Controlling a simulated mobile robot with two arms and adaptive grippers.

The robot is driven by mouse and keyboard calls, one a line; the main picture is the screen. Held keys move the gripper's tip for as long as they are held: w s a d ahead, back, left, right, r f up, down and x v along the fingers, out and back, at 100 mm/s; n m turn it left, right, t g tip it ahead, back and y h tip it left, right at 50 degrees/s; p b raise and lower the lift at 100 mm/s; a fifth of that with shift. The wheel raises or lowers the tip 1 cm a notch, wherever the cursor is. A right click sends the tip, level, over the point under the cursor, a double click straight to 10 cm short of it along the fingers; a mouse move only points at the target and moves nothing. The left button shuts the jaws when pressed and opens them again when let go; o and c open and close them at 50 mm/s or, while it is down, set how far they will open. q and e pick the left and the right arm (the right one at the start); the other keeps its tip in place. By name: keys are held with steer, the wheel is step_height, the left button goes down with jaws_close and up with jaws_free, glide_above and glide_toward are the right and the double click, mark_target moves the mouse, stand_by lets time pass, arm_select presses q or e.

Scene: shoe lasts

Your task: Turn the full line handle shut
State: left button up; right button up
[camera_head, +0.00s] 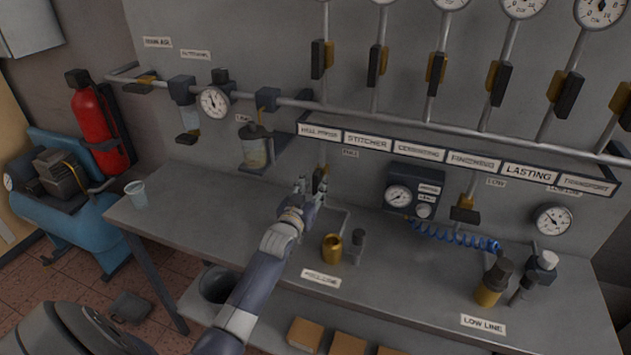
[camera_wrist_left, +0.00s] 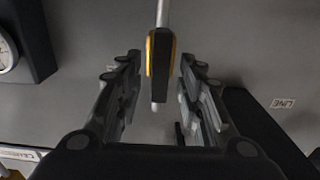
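The full line handle (camera_head: 321,172) is a small black and yellow lever on a thin vertical pipe, beside a label reading FULL (camera_head: 350,153). In the left wrist view the handle (camera_wrist_left: 160,55) hangs in line with the pipe, near the top middle. My left gripper (camera_head: 312,186) is at the handle and partly hides it in the head view. In the wrist view its two fingers (camera_wrist_left: 160,75) stand apart on either side of the handle, with a gap on both sides. My right gripper is not in view.
The low line handle (camera_head: 464,211) hangs further right, near a regulator box (camera_head: 415,190) and a blue coiled hose (camera_head: 455,236). A brass fitting (camera_head: 332,248) and a dark fitting (camera_head: 357,246) stand on the bench (camera_head: 400,285) under my gripper. The bench's left part is mostly clear.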

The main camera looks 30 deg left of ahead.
arm_select(q)
steer(key=shift+w+a+r, duration=0.1)
steer(key=shift+w, duration=0.5)
steer(key=shift+a, duration=0.1)
steer(key=c, duration=0.8)
jaws_close()
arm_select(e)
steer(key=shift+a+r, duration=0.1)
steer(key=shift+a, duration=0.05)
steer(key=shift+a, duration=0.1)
